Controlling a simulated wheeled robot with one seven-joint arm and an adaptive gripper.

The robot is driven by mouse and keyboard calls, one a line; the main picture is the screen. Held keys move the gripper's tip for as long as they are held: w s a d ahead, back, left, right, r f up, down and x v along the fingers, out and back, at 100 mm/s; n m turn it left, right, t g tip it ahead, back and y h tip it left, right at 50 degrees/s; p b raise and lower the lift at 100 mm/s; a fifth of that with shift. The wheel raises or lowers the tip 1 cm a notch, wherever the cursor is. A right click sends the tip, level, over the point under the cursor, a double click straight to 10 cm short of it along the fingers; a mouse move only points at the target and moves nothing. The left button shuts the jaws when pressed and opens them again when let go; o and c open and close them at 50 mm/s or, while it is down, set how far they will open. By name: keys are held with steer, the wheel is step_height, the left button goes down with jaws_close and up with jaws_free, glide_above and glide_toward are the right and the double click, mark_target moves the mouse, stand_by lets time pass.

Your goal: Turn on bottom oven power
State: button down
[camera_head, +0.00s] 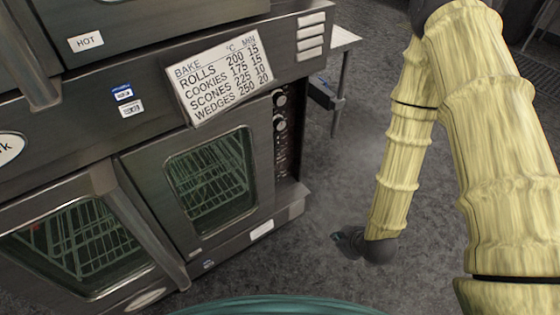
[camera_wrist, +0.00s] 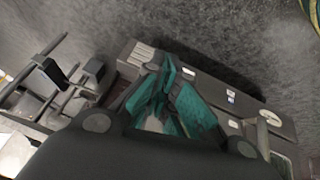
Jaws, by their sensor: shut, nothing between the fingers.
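The bottom oven (camera_head: 150,240) stands at the left in the head view. It is dark metal with two glass doors, both shut, and wire racks show inside. Its narrow control panel (camera_head: 284,155) is at the right of the doors, with round knobs (camera_head: 280,125) near the top. Panel markings are too small to read. My gripper (camera_head: 338,238) hangs to the right of the oven, apart from it, beyond the panel side. In the wrist view its teal fingers (camera_wrist: 166,78) are shut and empty, with the oven (camera_wrist: 245,110) tilted behind them.
A white bake chart (camera_head: 220,78) is on the oven front above the right door. A second oven unit (camera_head: 130,15) sits above. A metal table (camera_head: 340,40) stands behind on the right. Grey floor (camera_head: 330,180) between the oven and my arm is clear.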

steer(key=w+a+r+n+t+y+b, duration=0.1)
steer(key=w+a+n+t+y+b, duration=0.2)
steer(key=w+b, duration=0.35)
steer(key=w+a+r+n+t+b, duration=0.1)
steer(key=w+a+n+t+b, duration=0.15)
steer(key=w+n+b, duration=0.35)
steer(key=w+a+r+n+t+y+b, duration=0.2)
steer(key=w+a+r+n+y+b, duration=0.2)
steer(key=w+r+n+b, duration=0.3)
steer(key=shift+w+a+n+b, duration=0.25)
steer(key=shift+a+n+b, duration=0.15)
steer(key=shift+a+b, duration=0.2)
steer(key=shift+f, duration=0.1)
steer(key=b, duration=0.5)
glide_toward(278, 140)
steer(key=w+a+f, duration=0.3)
steer(key=w+a, duration=0.1)
steer(key=shift+w+a+r, duration=0.15)
steer(key=shift+w+a, duration=0.3)
steer(key=shift+a, duration=0.05)
